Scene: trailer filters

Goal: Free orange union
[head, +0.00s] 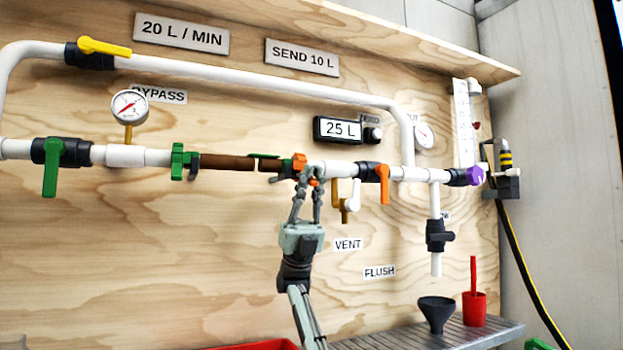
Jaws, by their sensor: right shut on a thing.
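The orange union (299,161) sits on the horizontal pipe, at the right end of the brown filter section (227,162). My right gripper (307,180) reaches up from below, with its fingers at the union. It is shut on the orange union, and its fingers hide the lower part of it. A green union (178,161) is at the left end of the brown section. A small dark green part (263,156) lies along the top of the brown section near its right end. My left gripper is not in view.
An orange-handled valve (384,182) and a small vent valve with a white handle (353,195) are close right of my gripper. A green-handled valve (52,165) is at left. A black funnel (437,312) and red cup (474,308) stand on the shelf (400,340). The board below the brown section is clear.

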